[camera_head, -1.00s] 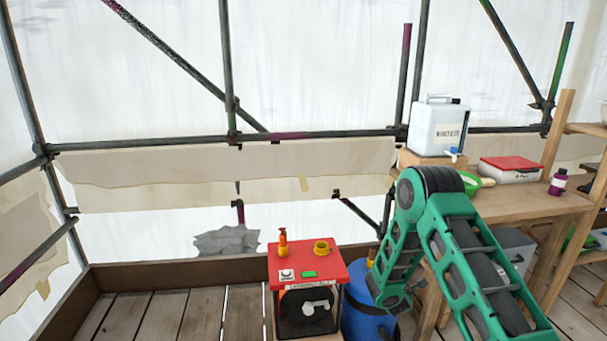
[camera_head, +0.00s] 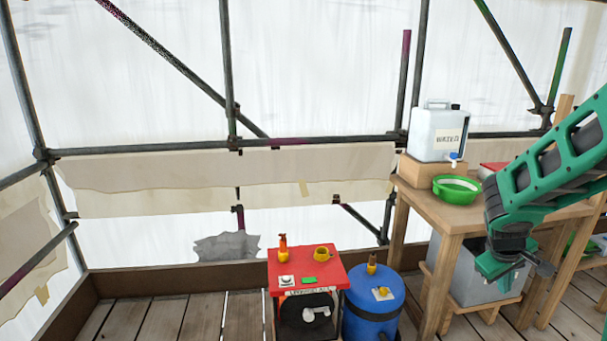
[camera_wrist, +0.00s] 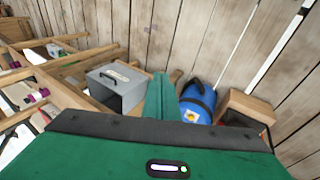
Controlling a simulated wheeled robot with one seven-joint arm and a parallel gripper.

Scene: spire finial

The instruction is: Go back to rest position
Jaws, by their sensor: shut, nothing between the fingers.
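My gripper (camera_head: 497,272) hangs at the right in the head view, in front of the wooden table (camera_head: 452,222) and over the grey box below it. In the wrist view my gripper's green fingers (camera_wrist: 160,92) lie together, with nothing between them. They point down between the grey metal box (camera_wrist: 117,92) and the blue barrel (camera_wrist: 196,104). My green arm comes in from the right edge of the head view and covers part of the table.
A red-topped stand (camera_head: 307,268) and the blue barrel (camera_head: 374,303) stand left of my gripper. A white water container (camera_head: 438,133) and a green bowl (camera_head: 457,190) are on the table. The plank floor (camera_head: 150,318) at left is clear.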

